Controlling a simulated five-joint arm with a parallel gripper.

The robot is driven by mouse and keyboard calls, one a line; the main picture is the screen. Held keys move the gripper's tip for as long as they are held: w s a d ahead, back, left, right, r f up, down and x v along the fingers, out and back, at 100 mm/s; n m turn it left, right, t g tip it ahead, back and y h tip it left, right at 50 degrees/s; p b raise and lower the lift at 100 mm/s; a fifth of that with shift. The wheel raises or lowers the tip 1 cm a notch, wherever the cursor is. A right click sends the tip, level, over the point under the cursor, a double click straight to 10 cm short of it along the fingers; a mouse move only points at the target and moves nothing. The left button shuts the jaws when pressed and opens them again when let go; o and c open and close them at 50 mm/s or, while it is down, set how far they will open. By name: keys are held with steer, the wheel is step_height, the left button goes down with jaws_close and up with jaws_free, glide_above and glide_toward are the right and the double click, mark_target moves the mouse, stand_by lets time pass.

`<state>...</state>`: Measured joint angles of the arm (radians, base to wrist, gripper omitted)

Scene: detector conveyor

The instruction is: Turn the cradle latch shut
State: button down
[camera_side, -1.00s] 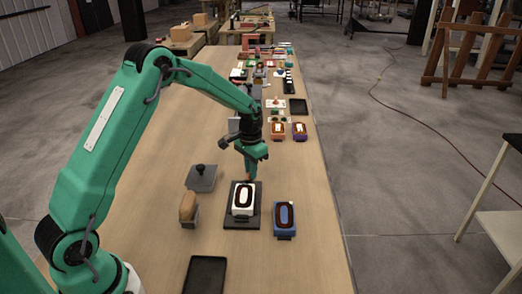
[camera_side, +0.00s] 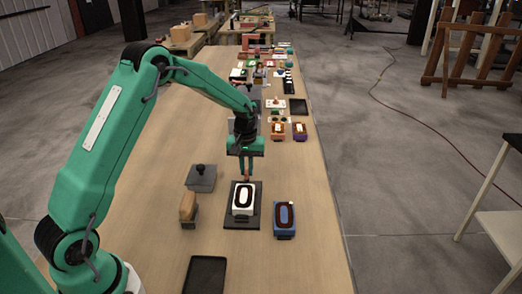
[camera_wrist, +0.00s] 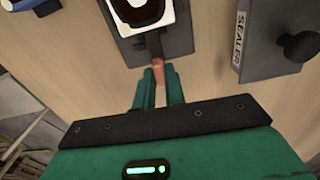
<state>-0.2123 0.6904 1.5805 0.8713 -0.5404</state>
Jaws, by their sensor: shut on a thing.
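My gripper (camera_side: 247,177) is at the far edge of the dark cradle (camera_side: 242,223), pointing down. In the wrist view my gripper (camera_wrist: 159,84) has its two green fingers closed around a small orange-brown latch (camera_wrist: 158,72). The latch joins a dark bar that runs toward the cradle plate (camera_wrist: 180,38). A white block with a dark oval ring (camera_side: 243,198) sits in the cradle. It shows partly at the top of the wrist view (camera_wrist: 142,12). The fingers hide part of the latch.
A blue block with a dark ring (camera_side: 284,218) stands right of the cradle. A grey plate with a black knob (camera_side: 201,178), marked SEALER in the wrist view, and a tan-topped block (camera_side: 188,207) stand left. A black tray (camera_side: 205,275) lies in front. Small items line the table behind.

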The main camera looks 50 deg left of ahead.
mark_target(246, 170)
steer(key=shift+n, duration=0.3)
steer(key=c, duration=1.7)
jaws_free()
steer(key=shift+c, duration=0.2)
steer(key=shift+r, duration=0.1)
step_height(246, 170, up, 7)
steer(key=shift+r, duration=0.3)
steer(key=shift+r, duration=0.1)
